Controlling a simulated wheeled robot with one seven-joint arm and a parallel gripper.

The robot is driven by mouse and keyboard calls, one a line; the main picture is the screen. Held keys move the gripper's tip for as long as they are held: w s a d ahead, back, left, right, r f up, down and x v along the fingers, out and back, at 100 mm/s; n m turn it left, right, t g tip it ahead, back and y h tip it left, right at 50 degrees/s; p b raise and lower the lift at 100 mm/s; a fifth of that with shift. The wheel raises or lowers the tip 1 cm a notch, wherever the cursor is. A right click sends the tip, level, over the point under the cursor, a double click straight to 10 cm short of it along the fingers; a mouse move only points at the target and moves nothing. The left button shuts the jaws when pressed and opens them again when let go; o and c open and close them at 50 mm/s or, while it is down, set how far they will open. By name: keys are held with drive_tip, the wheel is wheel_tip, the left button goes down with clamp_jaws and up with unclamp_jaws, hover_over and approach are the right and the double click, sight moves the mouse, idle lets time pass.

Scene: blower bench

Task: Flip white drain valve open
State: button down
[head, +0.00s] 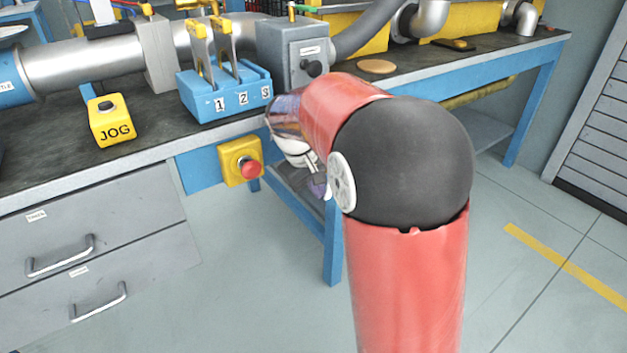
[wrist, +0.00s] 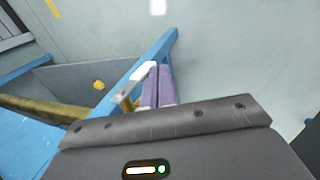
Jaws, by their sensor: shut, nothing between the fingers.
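In the wrist view, a white lever (wrist: 140,72), which looks like the drain valve's handle, slants beside a blue bench beam. A small brass-yellow part (wrist: 129,103) shows just below it. My gripper (wrist: 158,72) has its two purple fingers shut together with nothing between them. The fingers are right beside the lever, on its right; I cannot tell whether they touch it. In the head view, my gripper (head: 318,189) is low under the bench's front edge, mostly hidden behind my arm. I cannot make out the valve clearly there.
The blue bench leg (head: 332,240) stands close to my gripper. A red stop button on a yellow box (head: 233,165) is mounted at the bench front, left of my arm. A yellow pipe (wrist: 40,112) runs below the bench. Floor on the right is clear.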

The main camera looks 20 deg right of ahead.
idle(0.3)
drive_tip(key=shift+w+d+f+p, duration=0.15)
drive_tip(key=shift+d+f+p, duration=0.2)
drive_tip(key=shift+d, duration=0.25)
drive_tip(key=shift+r, duration=0.15)
